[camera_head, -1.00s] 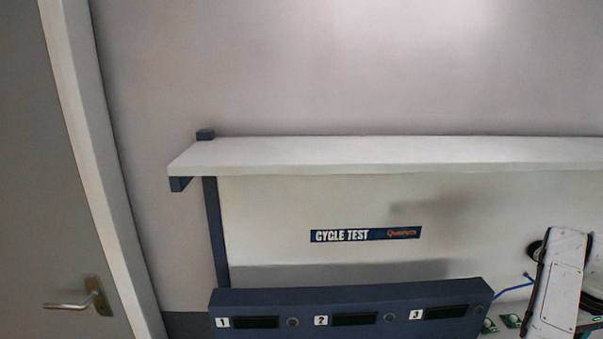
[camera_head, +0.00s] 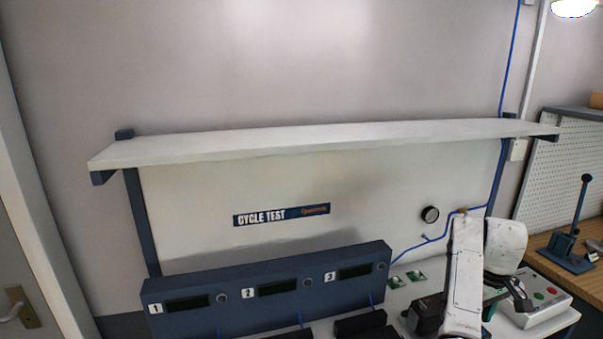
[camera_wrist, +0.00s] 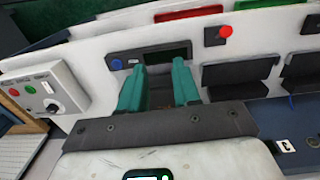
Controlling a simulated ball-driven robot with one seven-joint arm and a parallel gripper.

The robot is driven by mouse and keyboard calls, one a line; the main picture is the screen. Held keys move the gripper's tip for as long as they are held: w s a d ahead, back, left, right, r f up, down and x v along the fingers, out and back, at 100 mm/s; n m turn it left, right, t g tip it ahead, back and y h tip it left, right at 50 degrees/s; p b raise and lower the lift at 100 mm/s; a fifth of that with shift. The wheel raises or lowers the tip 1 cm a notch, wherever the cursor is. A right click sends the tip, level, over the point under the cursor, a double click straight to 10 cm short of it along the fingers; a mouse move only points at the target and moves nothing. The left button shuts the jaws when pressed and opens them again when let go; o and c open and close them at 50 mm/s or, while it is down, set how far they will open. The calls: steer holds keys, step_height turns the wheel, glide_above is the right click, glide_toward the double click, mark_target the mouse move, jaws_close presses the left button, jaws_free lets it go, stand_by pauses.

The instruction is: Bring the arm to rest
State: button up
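In the wrist view, my gripper (camera_wrist: 162,88) shows two teal fingers with a clear gap between them. Nothing is held in the gap. The fingers extend over the white bench (camera_wrist: 85,55), and a dark panel edge shows beyond their tips.
A three-display blue console (camera_head: 265,285) stands on the bench below a white shelf (camera_head: 320,137). A control box (camera_head: 540,297) with red and green buttons is right of my arm. A lever press (camera_head: 577,235) stands on a wooden table farther right.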

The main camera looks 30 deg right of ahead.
steer(key=s+a+f+h+b, duration=0.1)
steer(key=s+a+f+b, duration=0.15)
steer(key=a+f, duration=0.65)
steer(key=s+a+f+b, duration=0.1)
steer(key=s+a+f, duration=0.2)
steer(key=s+a, duration=0.2)
steer(key=s+a+f+n, duration=0.1)
steer(key=s+a+f, duration=0.2)
steer(key=a, duration=0.8)
steer(key=s+a+f+t+y+b, duration=0.1)
steer(key=s+a+f, duration=0.3)
steer(key=s+a, duration=0.3)
steer(key=shift+a+n+b, duration=0.3)
steer(key=shift+a+n, duration=0.1)
steer(key=shift+a, duration=0.65)
steer(key=shift+f, duration=0.1)
